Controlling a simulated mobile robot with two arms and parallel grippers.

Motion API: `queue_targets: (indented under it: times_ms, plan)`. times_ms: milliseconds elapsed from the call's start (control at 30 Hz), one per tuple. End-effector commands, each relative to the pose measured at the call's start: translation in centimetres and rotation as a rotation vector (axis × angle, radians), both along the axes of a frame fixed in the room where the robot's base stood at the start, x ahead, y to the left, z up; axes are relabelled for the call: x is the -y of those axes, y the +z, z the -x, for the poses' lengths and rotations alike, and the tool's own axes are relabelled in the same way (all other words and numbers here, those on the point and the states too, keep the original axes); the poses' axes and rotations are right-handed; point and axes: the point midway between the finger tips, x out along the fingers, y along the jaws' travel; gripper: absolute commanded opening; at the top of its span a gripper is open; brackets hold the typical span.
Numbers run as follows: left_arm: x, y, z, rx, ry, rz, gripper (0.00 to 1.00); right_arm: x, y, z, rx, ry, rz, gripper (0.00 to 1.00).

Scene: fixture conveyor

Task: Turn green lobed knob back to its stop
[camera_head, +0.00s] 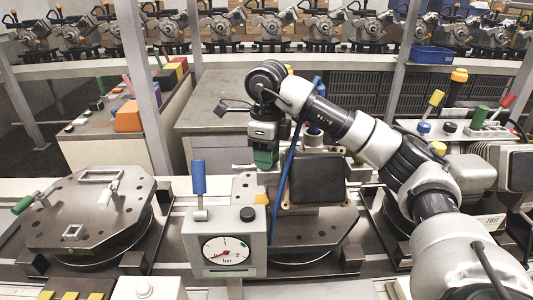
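My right arm reaches in from the right, and its gripper (264,142) points down over the middle fixture. A green part (266,158) shows directly under the gripper body, where the green lobed knob would be seen; its lobes cannot be made out. The gripper and the green part touch or overlap in this view. The fingers are too small and dark to tell whether they are open or closed on it. My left gripper is not in view.
A gauge box (224,241) with a blue lever (199,177) stands in front of the middle fixture. A dark box-shaped part (318,178) and a blue cable (290,165) are close by the gripper. A plate fixture (90,211) with a green handle (22,205) lies left.

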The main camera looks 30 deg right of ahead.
Motion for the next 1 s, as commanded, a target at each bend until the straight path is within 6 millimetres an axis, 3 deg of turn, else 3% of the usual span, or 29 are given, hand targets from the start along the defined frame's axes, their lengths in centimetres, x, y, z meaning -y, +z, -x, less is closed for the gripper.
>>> queue_targets:
  times_ms: [433, 800, 1000]
  plan:
    - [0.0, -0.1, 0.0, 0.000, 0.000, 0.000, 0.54, 0.0, 0.9, 0.0, 0.002, -0.003, 0.000, 0.54]
    - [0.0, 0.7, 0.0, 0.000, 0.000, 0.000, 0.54, 0.1, 7.4, 0.0, 0.006, -0.004, 0.001, 0.54]
    - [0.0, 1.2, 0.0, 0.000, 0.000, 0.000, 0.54, 0.1, 9.9, 0.0, 0.004, -0.003, 0.001, 0.54]
